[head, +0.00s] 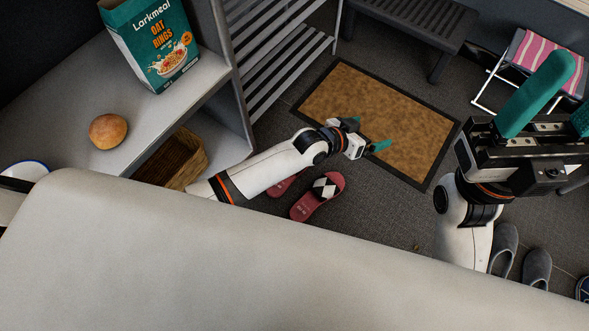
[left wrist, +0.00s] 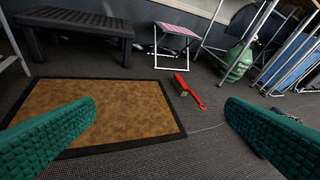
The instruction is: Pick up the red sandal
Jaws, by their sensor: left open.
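A pair of red sandals lies on the dark floor in the head view. The right-hand red sandal (head: 318,197) has a black-and-white checked strap. The other red sandal (head: 284,186) is partly hidden by my left arm. My left gripper (head: 369,134) is open and empty, over the brown mat, beyond and to the right of the sandals. In the left wrist view its two teal fingers (left wrist: 162,130) are wide apart, and no sandal shows there. My right gripper (head: 555,122) is at the right edge, its teal fingers apart and one cut off by the frame.
A black-edged brown mat (head: 400,115) lies on the floor. A slatted rack (head: 285,45), dark bench (head: 425,30) and striped stool (head: 545,58) stand behind. Grey slippers (head: 537,267) lie at lower right. A red brush (left wrist: 187,88) lies beside the mat. A pale surface (head: 250,270) fills the foreground.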

